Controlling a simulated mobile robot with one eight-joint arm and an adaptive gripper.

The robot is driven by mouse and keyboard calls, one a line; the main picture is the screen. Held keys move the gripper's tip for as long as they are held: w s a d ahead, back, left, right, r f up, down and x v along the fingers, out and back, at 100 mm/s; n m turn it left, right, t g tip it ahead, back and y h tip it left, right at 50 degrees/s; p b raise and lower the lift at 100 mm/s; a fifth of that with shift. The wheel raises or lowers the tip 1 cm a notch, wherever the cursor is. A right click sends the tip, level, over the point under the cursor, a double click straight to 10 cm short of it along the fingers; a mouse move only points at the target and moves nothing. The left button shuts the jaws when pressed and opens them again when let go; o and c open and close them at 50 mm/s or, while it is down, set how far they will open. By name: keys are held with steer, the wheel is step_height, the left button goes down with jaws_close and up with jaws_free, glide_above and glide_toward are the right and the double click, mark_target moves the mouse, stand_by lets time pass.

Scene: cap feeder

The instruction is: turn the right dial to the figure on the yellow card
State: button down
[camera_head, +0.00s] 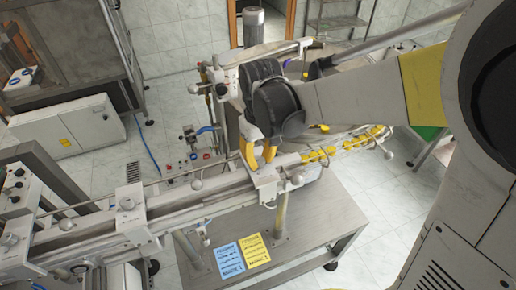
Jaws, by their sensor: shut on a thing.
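The yellow card (256,250) lies on the grey table below the rail, to the right of a blue card (230,262). Its printing is too small to read. My gripper (260,154) reaches down from my arm to the conveyor rail, above a pale bracket (265,180). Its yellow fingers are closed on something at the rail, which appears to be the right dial. The fingers and wrist hide the dial, so its pointer and figures cannot be read.
The long metal rail (180,205) runs from lower left to upper right, with round knobs (127,203) along it. Yellow pieces (345,144) sit on its right part. The grey table (318,226) is bare right of the cards. A white cabinet (68,133) stands at left.

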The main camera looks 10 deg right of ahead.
mark_target(259, 159)
steer(key=c, duration=1.2)
jaws_free()
steer(key=shift+w, duration=0.1)
step_height(259, 159, up, 12)
steer(key=shift+r, duration=0.1)
